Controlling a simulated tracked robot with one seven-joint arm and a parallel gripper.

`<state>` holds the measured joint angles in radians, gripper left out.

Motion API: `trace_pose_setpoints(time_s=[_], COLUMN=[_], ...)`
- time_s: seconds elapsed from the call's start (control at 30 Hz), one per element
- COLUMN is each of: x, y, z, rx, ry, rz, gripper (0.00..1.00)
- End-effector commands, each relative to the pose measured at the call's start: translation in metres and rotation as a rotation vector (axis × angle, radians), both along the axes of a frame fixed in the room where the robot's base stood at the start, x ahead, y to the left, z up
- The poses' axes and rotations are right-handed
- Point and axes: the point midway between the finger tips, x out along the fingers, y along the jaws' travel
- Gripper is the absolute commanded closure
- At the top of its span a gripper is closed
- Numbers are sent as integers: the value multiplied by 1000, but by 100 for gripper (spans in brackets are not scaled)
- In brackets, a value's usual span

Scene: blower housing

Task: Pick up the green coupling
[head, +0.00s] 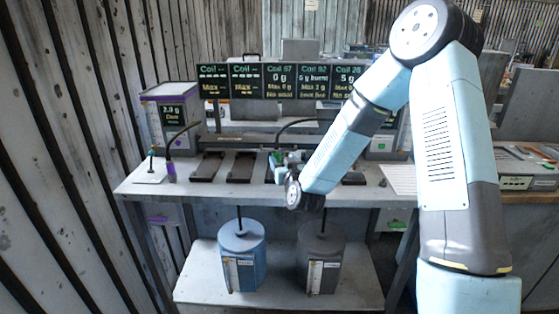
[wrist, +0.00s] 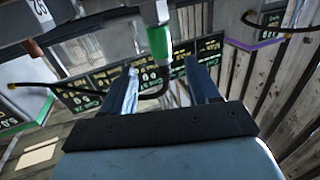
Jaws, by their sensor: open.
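The green coupling (wrist: 158,42) shows in the wrist view as a short green cylinder on the end of a pale grey rod-like part. It lies just beyond my fingertips, roughly in line with the gap between them. My gripper (wrist: 163,75) is open, its two fingers apart with nothing between them but a thin dark bent hose or rod behind. I cannot tell whether either finger touches the coupling. In the head view my gripper (head: 283,160) is small and partly hidden by my wrist, over the middle of the bench, and the coupling cannot be made out clearly.
The grey bench (head: 210,191) carries several dark pads and a row of display panels (head: 280,80). A purple-trimmed box (head: 170,115) stands at left. A blue canister (head: 242,250) and a dark canister (head: 320,255) stand on the lower shelf. A paper sheet (head: 400,179) lies right.

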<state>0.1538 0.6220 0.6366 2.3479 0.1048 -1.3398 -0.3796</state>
Motion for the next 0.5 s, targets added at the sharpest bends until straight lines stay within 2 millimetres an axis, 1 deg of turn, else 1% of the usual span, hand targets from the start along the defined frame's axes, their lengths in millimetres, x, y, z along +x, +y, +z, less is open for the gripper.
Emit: trace_pose_setpoints(time_s=[0.03,0.1,0.33,0.5], x=[6,12,24,46], y=[2,3,8,16], z=[-1,0,0,0], rx=[1,0,2,3], ry=[0,-1,1,1], rz=[-1,0,0,0], gripper=[40,40,40,40])
